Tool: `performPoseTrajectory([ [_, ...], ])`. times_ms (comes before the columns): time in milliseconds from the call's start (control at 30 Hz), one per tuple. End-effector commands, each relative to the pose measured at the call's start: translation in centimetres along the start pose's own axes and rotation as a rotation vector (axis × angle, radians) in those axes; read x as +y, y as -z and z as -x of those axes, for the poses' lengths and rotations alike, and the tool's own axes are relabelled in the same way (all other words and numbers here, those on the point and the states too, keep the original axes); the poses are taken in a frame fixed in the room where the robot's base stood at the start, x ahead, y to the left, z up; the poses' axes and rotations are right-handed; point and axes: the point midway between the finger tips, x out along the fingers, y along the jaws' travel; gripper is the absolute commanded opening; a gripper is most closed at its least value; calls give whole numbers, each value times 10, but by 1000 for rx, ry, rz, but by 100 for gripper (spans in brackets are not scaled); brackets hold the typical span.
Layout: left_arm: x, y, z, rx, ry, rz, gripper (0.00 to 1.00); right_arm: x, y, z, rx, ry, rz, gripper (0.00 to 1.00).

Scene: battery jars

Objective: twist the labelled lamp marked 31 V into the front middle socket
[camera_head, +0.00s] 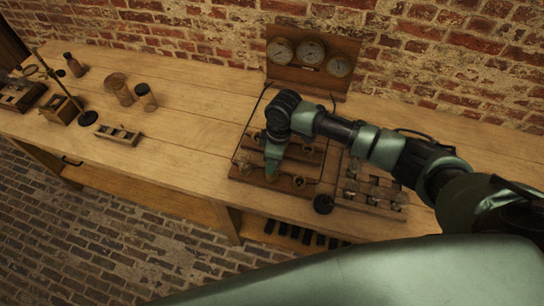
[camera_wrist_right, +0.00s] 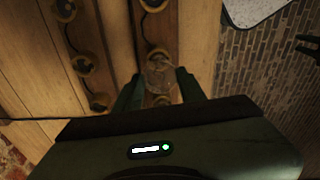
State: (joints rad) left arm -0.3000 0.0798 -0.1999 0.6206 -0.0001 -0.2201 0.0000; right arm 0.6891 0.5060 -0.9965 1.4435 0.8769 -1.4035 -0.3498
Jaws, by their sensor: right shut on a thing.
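My right gripper (camera_head: 271,168) points down over the front row of the socket board (camera_head: 234,172). In the right wrist view its two fingers (camera_wrist_right: 159,88) are closed around a clear glass lamp (camera_wrist_right: 160,72). The lamp is close above the front row, near the middle; I cannot tell whether its base is in the socket. Its marking is not readable. A brass socket ring (camera_wrist_right: 157,53) shows just beyond the lamp. A dark two-pronged shape, apparently my left gripper (camera_wrist_right: 302,46), shows beyond the bench edge with its prongs apart.
A compartmented tray (camera_head: 371,209) with several glass lamps is right of the board. A dark round object (camera_head: 323,204) stands between them. A gauge panel (camera_head: 310,55) rises behind. Jars (camera_head: 146,97) and a magnifier stand (camera_head: 87,118) are at left; bare bench lies between.

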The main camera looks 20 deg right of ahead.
Motion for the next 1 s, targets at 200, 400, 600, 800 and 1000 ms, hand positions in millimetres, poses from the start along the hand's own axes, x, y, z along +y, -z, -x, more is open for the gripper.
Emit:
performPoseTrajectory([
  [200, 0, 1, 8, 0, 0, 0, 36, -1, -1, 0, -2, -5, -60, 0],
  [400, 0, 1, 7, 0, 0, 0, 36, 0, -1, -1, -2, -6, -64, 0],
  [600, 0, 1, 11, 0, 0, 0, 36, 0, -1, 1, -2, -8, -83, 0],
  [800, 0, 2, 22, 0, 0, 0, 36, -1, -1, 1, -2, -17, -165, 0],
  [1000, 0, 3, 32, 0, 0, 0, 36, -1, -1, 1, -2, -28, -252, 0],
])
